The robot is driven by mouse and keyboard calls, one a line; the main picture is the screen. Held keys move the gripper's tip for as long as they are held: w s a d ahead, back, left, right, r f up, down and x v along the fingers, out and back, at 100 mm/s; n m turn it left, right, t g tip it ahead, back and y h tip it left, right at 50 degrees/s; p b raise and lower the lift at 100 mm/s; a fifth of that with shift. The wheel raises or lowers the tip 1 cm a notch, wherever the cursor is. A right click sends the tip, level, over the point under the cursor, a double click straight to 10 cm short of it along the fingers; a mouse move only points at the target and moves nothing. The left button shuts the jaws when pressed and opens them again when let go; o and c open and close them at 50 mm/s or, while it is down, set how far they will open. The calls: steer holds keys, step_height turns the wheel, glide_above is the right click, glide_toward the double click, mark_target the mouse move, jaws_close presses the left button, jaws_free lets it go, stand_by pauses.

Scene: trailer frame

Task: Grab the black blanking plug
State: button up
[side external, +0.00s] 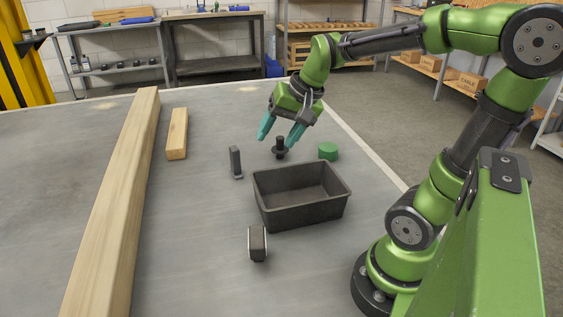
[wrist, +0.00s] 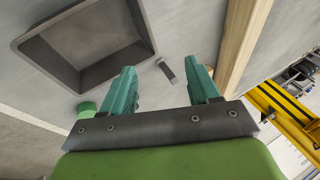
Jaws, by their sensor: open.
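The black blanking plug (side external: 280,149) stands upright on the grey tabletop in the side view, a round flange with a narrower stem on top. My gripper (side external: 277,141) is open, its two teal fingers pointing down above and around the plug's stem in the picture. Whether they touch it cannot be told. In the wrist view the open fingers (wrist: 163,72) have a clear gap between them and hold nothing. I cannot make out the plug there; it seems hidden by the fingers or the gripper body.
A dark open bin (side external: 262,205) stands in front of the plug. A dark block (side external: 257,243), a short wood piece (side external: 177,134) and a long beam (side external: 115,205) also lie here.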

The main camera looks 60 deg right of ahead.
steer(key=w+d+f+m+g, duration=0.1)
steer(key=w+d+m, duration=0.2)
steer(key=d+m, duration=0.3)
steer(key=w+d+f+m, duration=0.1)
steer(key=w+d+m, duration=0.25)
steer(key=d, duration=0.55)
steer(key=m, duration=1.6)
glide_above(280, 137)
steer(key=s, duration=0.1)
step_height(280, 137, down, 11)
steer(key=shift+s+d+f, duration=0.1)
steer(key=shift+f, duration=0.05)
steer(key=shift+s+x, duration=0.2)
steer(key=shift+x, duration=1.15)
steer(key=shift+s+x, duration=0.15)
steer(key=shift+x, duration=1.2)
steer(key=shift+d+f, duration=0.15)
steer(key=shift+c, duration=0.2)
jaws_close()
